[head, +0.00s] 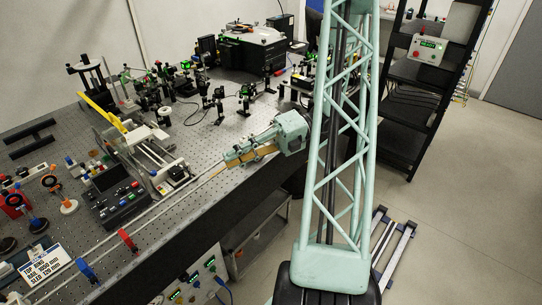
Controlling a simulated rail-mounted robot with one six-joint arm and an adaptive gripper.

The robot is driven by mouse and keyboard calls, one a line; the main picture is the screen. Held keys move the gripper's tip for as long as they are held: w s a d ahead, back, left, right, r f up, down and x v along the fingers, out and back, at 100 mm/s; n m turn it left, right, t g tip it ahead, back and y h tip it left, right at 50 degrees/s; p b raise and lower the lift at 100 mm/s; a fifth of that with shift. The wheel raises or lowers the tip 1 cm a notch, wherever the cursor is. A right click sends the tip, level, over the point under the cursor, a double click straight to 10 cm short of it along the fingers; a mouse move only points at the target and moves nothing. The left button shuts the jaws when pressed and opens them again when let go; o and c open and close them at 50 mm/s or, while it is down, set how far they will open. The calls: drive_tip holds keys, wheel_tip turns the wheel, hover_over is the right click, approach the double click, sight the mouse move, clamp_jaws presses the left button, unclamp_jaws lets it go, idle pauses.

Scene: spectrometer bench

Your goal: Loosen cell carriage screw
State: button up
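A silver frame with rods and a white block (172,172) stands on the perforated bench left of centre; it may be the cell carriage. I cannot make out its screw at this size. A teal assembly, which looks like my wrist and gripper (232,157), reaches in over the bench's front edge from behind the teal lattice column. Its narrow end points left towards the frame and is apart from it in the picture. A tan strip lies along its lower side. Its fingers are too small to tell whether they are open or shut.
Optical mounts (185,66) crowd the back of the bench (205,150). A black control box (118,197) sits near the front, left of the frame. A thin rail with red (128,240) and blue (86,270) clamps runs along the front edge. A black shelf rack (415,105) stands right.

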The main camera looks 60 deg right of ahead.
drive_tip(key=s+d+f+m+t+h+p, duration=0.1)
drive_tip(key=s+d+f+m+t+h, duration=0.4)
drive_tip(key=d+f+m, duration=0.3)
drive_tip(key=s+d+f+m+t+h, duration=0.5)
drive_tip(key=s+d+f+m+t, duration=0.2)
drive_tip(key=d+m, duration=0.5)
wheel_tip(320, 180, down, 2)
drive_tip(key=shift+s+d+f+m+t+h+p, duration=0.35)
drive_tip(key=shift+s+d, duration=0.35)
drive_tip(key=shift+d, duration=0.55)
drive_tip(key=shift+w+r, duration=0.15)
drive_tip(key=shift+w, duration=0.05)
drive_tip(key=shift+x, duration=6.7)
drive_tip(key=shift+c, duration=0.3)
clamp_jaws()
